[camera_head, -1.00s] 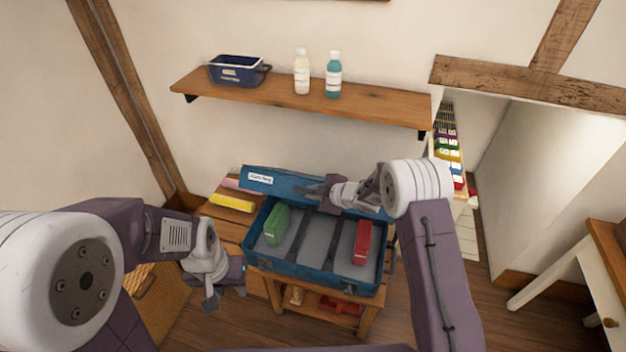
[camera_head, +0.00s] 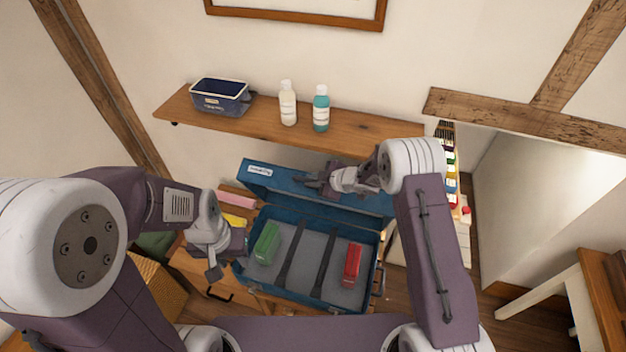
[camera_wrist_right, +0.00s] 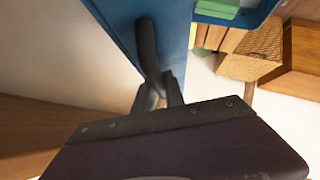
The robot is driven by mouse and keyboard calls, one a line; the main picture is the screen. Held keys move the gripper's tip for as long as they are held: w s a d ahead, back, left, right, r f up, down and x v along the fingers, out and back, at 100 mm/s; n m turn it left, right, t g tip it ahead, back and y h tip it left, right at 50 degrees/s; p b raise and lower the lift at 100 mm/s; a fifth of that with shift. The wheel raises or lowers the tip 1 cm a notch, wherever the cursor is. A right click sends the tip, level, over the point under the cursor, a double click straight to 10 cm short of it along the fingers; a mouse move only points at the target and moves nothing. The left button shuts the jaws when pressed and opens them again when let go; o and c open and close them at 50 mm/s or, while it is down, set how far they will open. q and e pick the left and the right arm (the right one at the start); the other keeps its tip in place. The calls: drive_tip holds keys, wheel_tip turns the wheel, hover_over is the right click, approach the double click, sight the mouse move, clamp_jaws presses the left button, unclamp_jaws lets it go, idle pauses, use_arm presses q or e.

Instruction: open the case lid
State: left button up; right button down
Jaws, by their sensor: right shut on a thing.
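The blue case (camera_head: 262,283) is open, with grey lining and two dark straps inside. A green box (camera_head: 266,243) lies at its left and a red box (camera_head: 352,265) at its right. The case lid (camera_head: 285,182) stands raised along the far side, with a white label. My right gripper (camera_head: 322,182) is shut on the lid near its upper edge. In the right wrist view my right gripper (camera_wrist_right: 157,95) is against the blue lid (camera_wrist_right: 174,35); the exact contact is hard to make out. My left gripper (camera_head: 214,268) is empty beside the case's left side, its jaw gap unclear.
A wall shelf (camera_head: 240,122) above the lid holds a dark blue basin (camera_head: 218,100), a white bottle (camera_head: 288,106) and a teal bottle (camera_head: 321,112). Yellow (camera_head: 234,220) and pink (camera_head: 238,200) items lie left of the case. A white-legged table (camera_head: 590,300) stands at the right.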

idle(0.3)
drive_tip(key=c, duration=1.4)
unclamp_jaws()
drive_tip(key=b+v, duration=0.1)
drive_tip(key=v, duration=0.8)
drive_tip(key=shift+b, duration=0.3)
